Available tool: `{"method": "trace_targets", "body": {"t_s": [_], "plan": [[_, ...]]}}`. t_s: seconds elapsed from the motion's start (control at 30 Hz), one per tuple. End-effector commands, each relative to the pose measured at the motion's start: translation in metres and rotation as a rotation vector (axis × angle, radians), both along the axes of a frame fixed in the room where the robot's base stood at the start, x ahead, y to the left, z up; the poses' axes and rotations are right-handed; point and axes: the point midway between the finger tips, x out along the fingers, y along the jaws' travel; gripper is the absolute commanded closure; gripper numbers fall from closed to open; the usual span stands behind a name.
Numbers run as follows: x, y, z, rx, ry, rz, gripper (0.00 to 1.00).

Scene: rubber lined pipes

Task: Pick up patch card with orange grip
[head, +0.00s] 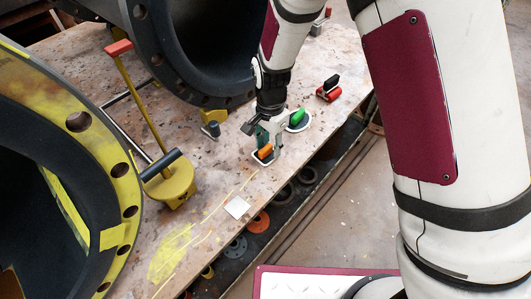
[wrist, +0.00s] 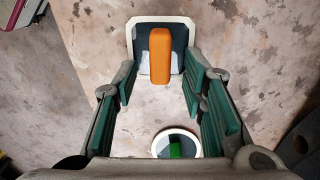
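The patch card with the orange grip (head: 264,152) lies flat on the bench near its front edge in the head view. In the wrist view the card (wrist: 177,65) is dark with a pale border, and its orange grip stands up in the middle. My gripper (head: 268,142) is above the card, pointing down. In the wrist view my gripper (wrist: 160,85) is open, its green-padded fingers apart with the orange grip beyond and between the tips. The fingers do not touch the grip, as far as I can see.
A round card with a green grip (head: 298,117) lies close beside, also partly seen in the wrist view (wrist: 175,145). A red and black item (head: 329,88), a yellow tool (head: 170,185), a small white square (head: 237,207) and large flanged pipes (head: 100,150) occupy the bench (head: 205,215).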

Motion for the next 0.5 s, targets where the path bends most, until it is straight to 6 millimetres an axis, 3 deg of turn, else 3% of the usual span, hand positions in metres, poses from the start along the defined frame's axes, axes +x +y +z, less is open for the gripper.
{"method": "trace_targets", "body": {"t_s": [0.27,0.43,0.5], "plan": [[0.0001,0.0004,-0.0055,0.001,-0.001,0.0,0.62],[0.0001,0.0004,-0.0054,0.001,-0.001,0.0,1.0],[0.0002,0.0004,-0.0054,0.001,-0.001,0.0,1.0]]}}
